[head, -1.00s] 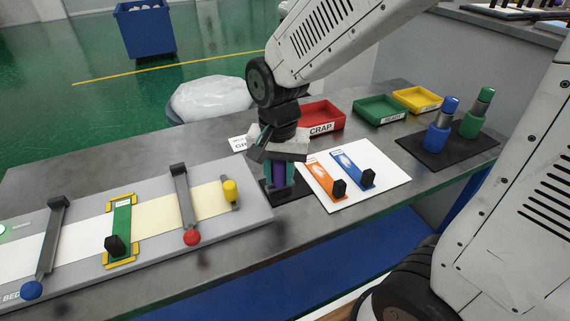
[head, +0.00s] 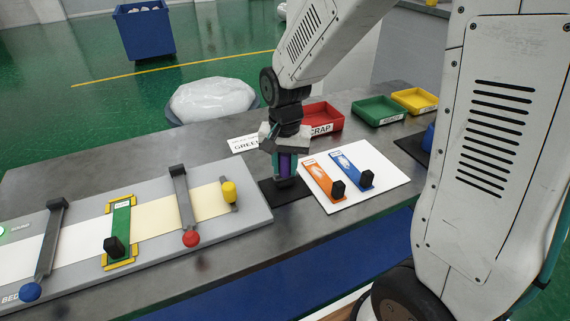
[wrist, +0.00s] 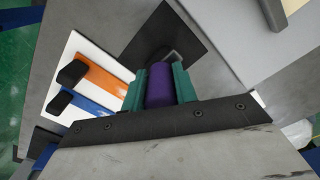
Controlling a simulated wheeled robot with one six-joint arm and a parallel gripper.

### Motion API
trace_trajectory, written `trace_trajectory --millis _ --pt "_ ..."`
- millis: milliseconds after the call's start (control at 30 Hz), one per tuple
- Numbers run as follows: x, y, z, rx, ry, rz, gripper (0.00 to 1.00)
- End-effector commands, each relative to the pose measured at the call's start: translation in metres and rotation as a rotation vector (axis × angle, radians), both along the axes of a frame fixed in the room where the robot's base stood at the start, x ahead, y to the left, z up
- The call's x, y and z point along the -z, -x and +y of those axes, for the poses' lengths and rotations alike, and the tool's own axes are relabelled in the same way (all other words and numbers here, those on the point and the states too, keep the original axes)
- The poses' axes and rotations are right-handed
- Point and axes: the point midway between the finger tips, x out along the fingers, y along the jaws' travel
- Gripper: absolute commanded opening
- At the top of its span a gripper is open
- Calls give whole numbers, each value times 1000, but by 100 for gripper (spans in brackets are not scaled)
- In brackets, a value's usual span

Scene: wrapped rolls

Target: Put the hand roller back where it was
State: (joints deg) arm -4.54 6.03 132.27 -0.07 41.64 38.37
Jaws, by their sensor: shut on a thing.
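My gripper (head: 285,158) is shut on the purple-handled hand roller (head: 285,166). Its teal fingers press both sides of the purple handle. In the wrist view the handle (wrist: 160,85) sits between the fingers of my gripper (wrist: 159,88), with a dark grey part showing beyond it. The roller is upright over the back part of a black mat (head: 290,197) on the grey bench. The mat also shows bare in the wrist view (wrist: 160,30). I cannot tell whether the roller touches the mat.
A white board (head: 387,191) with an orange and a blue tool lies close at the right. The grey bed (head: 255,208) with levers and a green plate is at the left. Red (head: 328,112), green (head: 378,104) and yellow trays (head: 413,95) stand behind. A white sign (head: 240,139) lies behind left.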

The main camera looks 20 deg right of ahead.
Motion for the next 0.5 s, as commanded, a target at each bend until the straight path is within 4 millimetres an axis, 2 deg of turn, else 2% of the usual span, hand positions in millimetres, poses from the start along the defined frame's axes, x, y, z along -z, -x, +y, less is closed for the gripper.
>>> trace_trajectory --millis 133,167,200,233,500 --pt "4 0 0 0 0 0 6" --pt "4 0 0 0 0 0 34" --pt "3 0 0 0 0 0 45" --pt "3 0 0 0 0 0 50" --pt "3 0 0 0 0 0 50"
